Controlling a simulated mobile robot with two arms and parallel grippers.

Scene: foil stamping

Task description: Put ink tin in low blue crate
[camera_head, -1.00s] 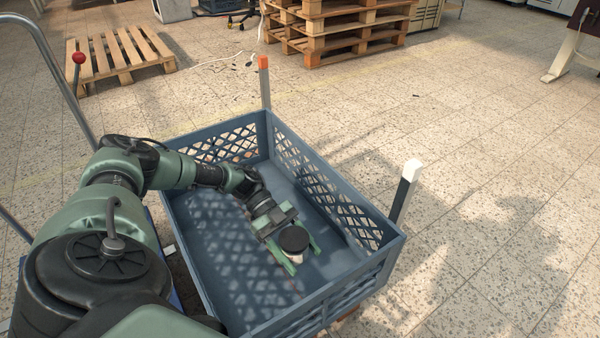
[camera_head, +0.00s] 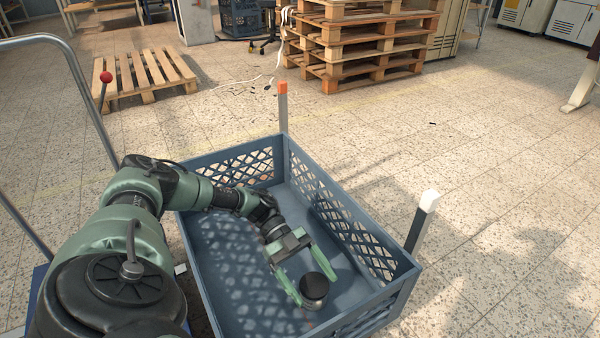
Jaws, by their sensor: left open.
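The ink tin (camera_head: 315,287) has a dark lid and a lighter side. It is inside the low blue crate (camera_head: 232,157), near the crate's front end, and looks to rest on the floor there. My left gripper (camera_head: 308,281) reaches down into the crate from the left. Its two green fingers are spread wide, one on the left of the tin and one to its right and behind. The tin sits near the fingertips; I cannot tell whether a finger touches it. My right gripper is not in view.
The crate's lattice walls surround the gripper. A post with an orange top (camera_head: 283,108) and one with a white top (camera_head: 423,220) stand at the crate. A metal rail (camera_head: 75,95) is at left. Pallets (camera_head: 360,45) stand behind. Open tiled floor lies to the right.

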